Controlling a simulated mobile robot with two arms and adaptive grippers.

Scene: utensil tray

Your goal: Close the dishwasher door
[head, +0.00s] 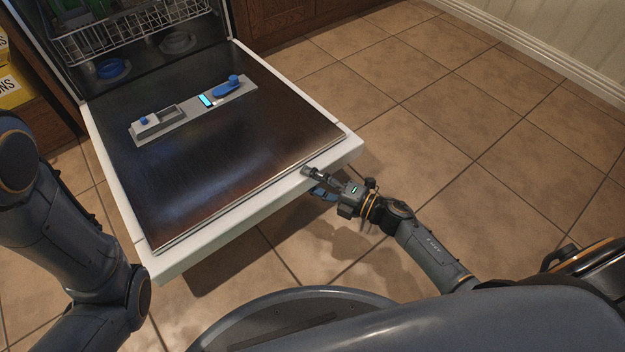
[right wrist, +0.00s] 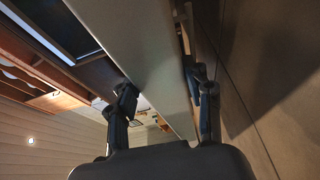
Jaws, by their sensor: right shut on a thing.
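The dishwasher door (head: 225,185) is folded down open and lies nearly flat, its dark inner panel facing up inside a white rim. My right gripper (head: 315,182) is at the outer edge of the door, near its right corner. It is shut on this edge, with one finger above and the other below. In the right wrist view the pale door edge (right wrist: 140,55) runs between the two fingers of this gripper (right wrist: 165,95). My left arm shows at the left of the head view, but its gripper is out of sight.
The dishwasher's lower rack (head: 120,35) is inside the cavity, with a blue item (head: 112,68) below it. A detergent dispenser panel (head: 190,110) is set in the door. Yellow boxes (head: 12,85) stand at the left. The tiled floor (head: 480,120) right of the door is clear.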

